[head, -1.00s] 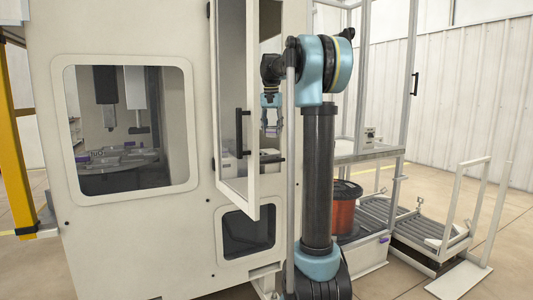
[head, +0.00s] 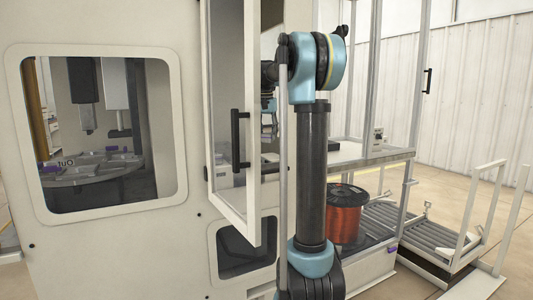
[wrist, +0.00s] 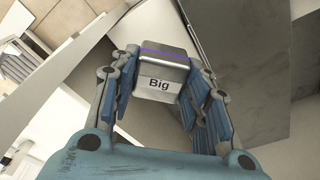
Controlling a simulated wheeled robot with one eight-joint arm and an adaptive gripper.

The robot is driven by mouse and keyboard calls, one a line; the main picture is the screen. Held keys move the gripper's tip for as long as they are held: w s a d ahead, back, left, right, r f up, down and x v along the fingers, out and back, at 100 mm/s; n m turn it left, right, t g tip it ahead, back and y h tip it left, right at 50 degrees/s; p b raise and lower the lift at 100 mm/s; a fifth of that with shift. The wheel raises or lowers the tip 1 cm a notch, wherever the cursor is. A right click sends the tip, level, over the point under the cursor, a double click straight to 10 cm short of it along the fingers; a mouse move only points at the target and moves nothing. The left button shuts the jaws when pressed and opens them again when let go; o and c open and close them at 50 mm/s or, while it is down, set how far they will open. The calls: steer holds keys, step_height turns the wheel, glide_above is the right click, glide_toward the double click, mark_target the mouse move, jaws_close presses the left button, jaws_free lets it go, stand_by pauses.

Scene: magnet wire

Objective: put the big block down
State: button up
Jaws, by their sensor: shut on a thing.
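The big block (wrist: 160,67) is a grey metal block with a white label reading "Big" and a purple line across it. In the wrist view it sits between the two blue-padded fingers of my gripper (wrist: 162,90), which is shut on it. In the head view my gripper (head: 268,128) is small and partly hidden behind the frame of the machine's open door and my own arm. The block cannot be made out clearly there. I cannot tell from the frames how far the block is above any surface.
The open glazed door (head: 247,215) of the white machine stands close to my arm. Through the machine's window a round table (head: 90,185) marked "Out" shows. To the right are a bench top (head: 350,156), a copper wire spool (head: 346,220) and a roller conveyor (head: 410,228).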

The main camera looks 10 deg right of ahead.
mark_target(267, 133)
steer(key=shift+f, duration=3.4)
steer(key=o, duration=1.4)
steer(key=r, duration=0.4)
steer(key=s+r, duration=0.1)
steer(key=r, duration=0.7)
steer(key=shift+s+a, duration=0.2)
steer(key=shift+a, duration=0.15)
steer(key=shift+s+d, duration=0.1)
